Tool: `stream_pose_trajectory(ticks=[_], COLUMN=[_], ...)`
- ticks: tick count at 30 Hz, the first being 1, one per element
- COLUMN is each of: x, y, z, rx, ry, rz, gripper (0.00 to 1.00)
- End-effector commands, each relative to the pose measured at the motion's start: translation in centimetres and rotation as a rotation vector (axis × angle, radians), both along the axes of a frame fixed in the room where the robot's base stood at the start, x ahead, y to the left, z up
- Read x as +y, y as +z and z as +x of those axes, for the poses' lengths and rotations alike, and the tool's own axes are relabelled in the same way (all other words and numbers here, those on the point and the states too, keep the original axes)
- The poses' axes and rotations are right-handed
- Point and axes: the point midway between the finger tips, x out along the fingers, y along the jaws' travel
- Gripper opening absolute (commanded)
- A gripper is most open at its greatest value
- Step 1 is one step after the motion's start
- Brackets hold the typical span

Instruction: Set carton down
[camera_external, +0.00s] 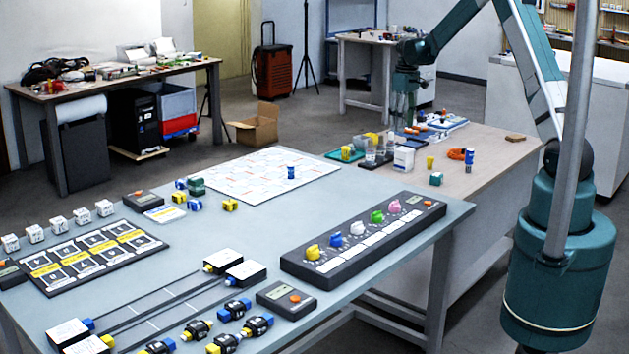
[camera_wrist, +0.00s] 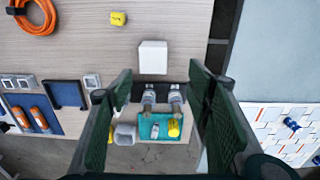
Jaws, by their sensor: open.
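A plain white carton (camera_external: 403,159) stands on the wooden side table in the external view, beside a dark tray (camera_external: 375,164) with clear cups. The carton also shows in the wrist view (camera_wrist: 153,57), resting on the wood just ahead of the fingers. My gripper (camera_external: 403,115) is above the table near the carton, pointing down. In the wrist view its two green fingers (camera_wrist: 160,75) are spread wide with nothing between them. The carton looks apart from both fingers.
A yellow object (camera_external: 430,162), an orange cable coil (camera_external: 457,154) and a teal cube (camera_external: 436,179) lie right of the carton. A teal tray (camera_wrist: 160,125) with a yellow item sits behind the cups. Bare wood surrounds the carton's near side. The grey table (camera_external: 230,240) adjoins.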

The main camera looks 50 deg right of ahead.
Motion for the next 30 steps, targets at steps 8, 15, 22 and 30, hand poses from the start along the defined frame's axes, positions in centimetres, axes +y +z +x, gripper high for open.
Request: stream_pose_trajectory(ticks=[8, 15, 22, 30], x=[4.5, 8.8, 12.9, 17.7], y=[5.0, 9.5, 13.3, 17.0], z=[-1.1, -2.8, -4.9, -7.9], rx=[-0.042, -0.086, -0.130, -0.182], ry=[0.002, 0.002, 0.001, 0.001], rz=[-0.019, -0.037, -0.049, -0.060], gripper=[0.50, 0.50, 0.50, 0.50])
